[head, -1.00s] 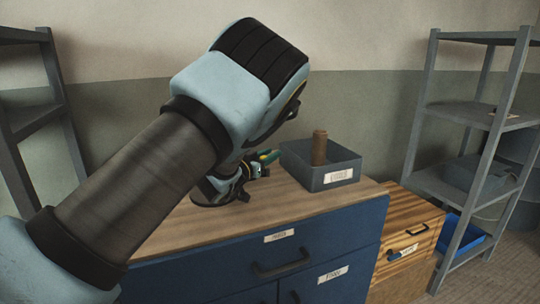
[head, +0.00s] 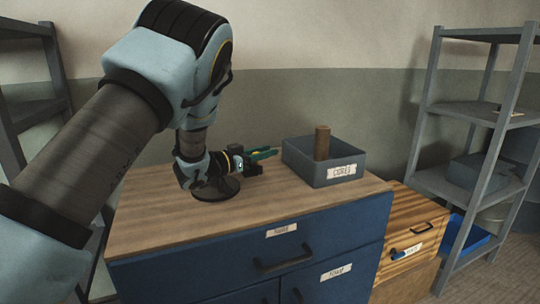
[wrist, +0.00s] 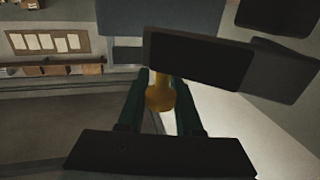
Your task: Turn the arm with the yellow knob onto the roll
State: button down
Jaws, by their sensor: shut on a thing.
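My gripper (head: 266,154) is low over the wooden top of the blue cabinet, just left of the grey box. In the wrist view its two green fingers (wrist: 160,100) are shut on the yellow knob (wrist: 160,96), which sits between them. The knob cannot be made out in the head view. A dark round base (head: 216,190) stands on the cabinet top below my wrist. The arm that carries the knob is mostly hidden, and I cannot clearly make out the roll it belongs with. Dark flat parts (wrist: 195,58) lie beyond the fingers in the wrist view.
The grey box (head: 345,172), labelled CORES, holds an upright brown core (head: 321,143) close to the right of my gripper. The blue cabinet's wooden top (head: 150,212) is clear at the left front. A wooden drawer unit (head: 408,238) and grey shelves (head: 470,115) stand right.

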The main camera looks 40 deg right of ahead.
jog(key=shift+w+a+m+g, duration=0.2)
jog(key=shift+a+m+g, duration=0.5)
jog(key=shift+g, duration=0.4)
jog(key=c, duration=0.6)
grip_release()
jog(key=b+v, duration=0.3)
jog(key=v, duration=0.7)
jog(key=shift+a+r, duration=0.2)
jog(key=shift+a, duration=0.1)
